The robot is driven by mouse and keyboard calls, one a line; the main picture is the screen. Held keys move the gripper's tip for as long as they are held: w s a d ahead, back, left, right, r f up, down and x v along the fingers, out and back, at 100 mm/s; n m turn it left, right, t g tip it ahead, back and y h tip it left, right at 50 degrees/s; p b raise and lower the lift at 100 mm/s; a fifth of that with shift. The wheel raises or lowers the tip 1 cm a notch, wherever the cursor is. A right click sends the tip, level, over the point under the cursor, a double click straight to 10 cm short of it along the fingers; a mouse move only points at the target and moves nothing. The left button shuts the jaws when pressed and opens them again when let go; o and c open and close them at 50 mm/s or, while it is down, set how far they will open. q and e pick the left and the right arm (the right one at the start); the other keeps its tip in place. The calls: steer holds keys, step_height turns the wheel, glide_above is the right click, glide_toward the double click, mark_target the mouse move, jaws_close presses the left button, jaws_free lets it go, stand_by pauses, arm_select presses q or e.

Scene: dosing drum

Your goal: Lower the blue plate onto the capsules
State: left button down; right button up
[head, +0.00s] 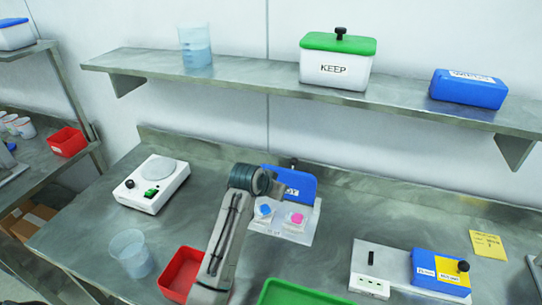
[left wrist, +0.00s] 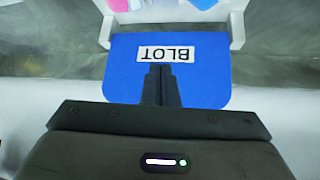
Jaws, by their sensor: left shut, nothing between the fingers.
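The blue plate (head: 303,186), labelled BLOT, stands raised at the back of a white base (head: 302,234). A blue capsule (head: 264,210) and a pink capsule (head: 297,218) sit on the base in front of it. In the left wrist view the plate (left wrist: 205,75) fills the middle, its label upside down, with the capsules partly cut off at the top edge. My left gripper (left wrist: 160,72) is shut and empty, its fingertips over the plate just by the label; I cannot tell whether they touch it. In the head view my left gripper (head: 280,187) covers the plate's left part. My right gripper is not in view.
A white scale (head: 153,184), a clear beaker (head: 131,254) and a red tray (head: 182,275) are at left. A green tray (head: 300,293) is in front. A white-and-blue device (head: 410,274) is at right. A shelf (head: 240,78) hangs above the back of the bench.

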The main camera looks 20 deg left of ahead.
arm_select(q)
steer(key=w+a+r+n+g+y+p, duration=0.1)
steer(key=w+a+r+g, duration=0.15)
steer(key=r, duration=0.45)
steer(key=w+a+r+n+g+y+p, duration=0.1)
steer(key=w+a+r+p, duration=0.15)
steer(key=r, duration=0.35)
steer(key=p+x, duration=0.3)
steer(key=x, duration=0.7)
steer(key=shift+w+a, duration=0.2)
steer(key=shift+w, duration=0.1)
